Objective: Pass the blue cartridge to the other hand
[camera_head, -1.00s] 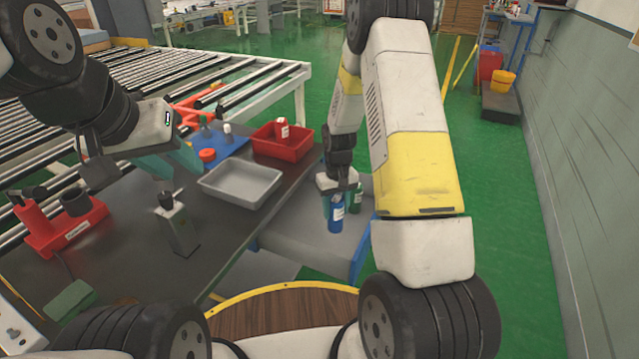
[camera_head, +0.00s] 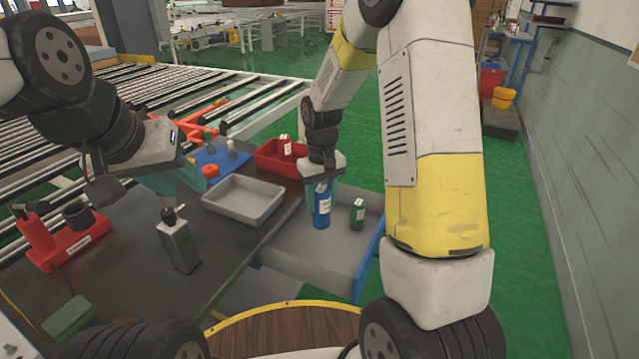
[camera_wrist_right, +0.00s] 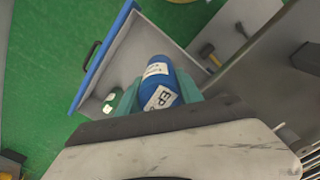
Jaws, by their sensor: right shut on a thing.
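The blue cartridge (camera_head: 321,205) is a blue cylinder with a white label. It hangs upright in my right gripper (camera_head: 322,182), above the open grey drawer beside the table. The cartridge (camera_wrist_right: 160,84) also shows in the right wrist view, between the teal fingers of my right gripper (camera_wrist_right: 158,100), which are shut on it. My left gripper (camera_head: 182,185) is over the table at the left, well apart from the cartridge. Its teal fingers are seen from the side and partly hidden, so I cannot tell whether they are open or shut.
A green cartridge (camera_head: 357,213) stands in the grey drawer (camera_head: 300,250). A roller conveyor lies behind.

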